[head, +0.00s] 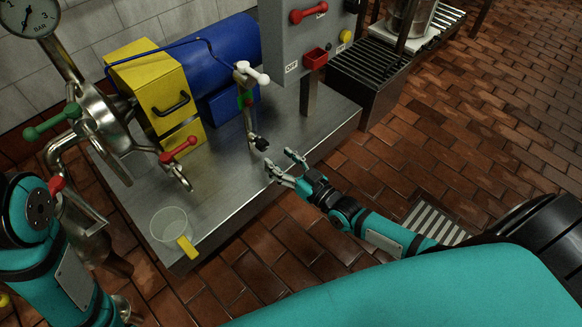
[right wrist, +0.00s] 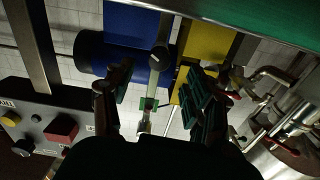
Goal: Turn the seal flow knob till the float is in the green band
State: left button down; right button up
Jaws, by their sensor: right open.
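The seal flow meter is a thin upright tube with a green band (head: 245,99) on it. It stands in front of the blue motor, and its black knob (head: 261,143) is at the lower end. My right gripper (head: 281,168) is open and empty, a little below and right of the knob, apart from it. In the right wrist view the knob (right wrist: 158,56) and green band (right wrist: 149,103) show between the spread fingers (right wrist: 160,98), farther away. The float is too small to make out. My left arm shows at the left edge, but its gripper is not visible.
A steel table (head: 225,196) carries a yellow guard (head: 152,88), a blue motor (head: 222,50) and a clear jug (head: 169,225) with a yellow handle. A grey switch box (head: 300,45) stands right of the meter. Red and green valve levers are left. Brick floor lies right.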

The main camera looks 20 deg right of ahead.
jog(key=v, duration=0.4)
dwell(0.4)
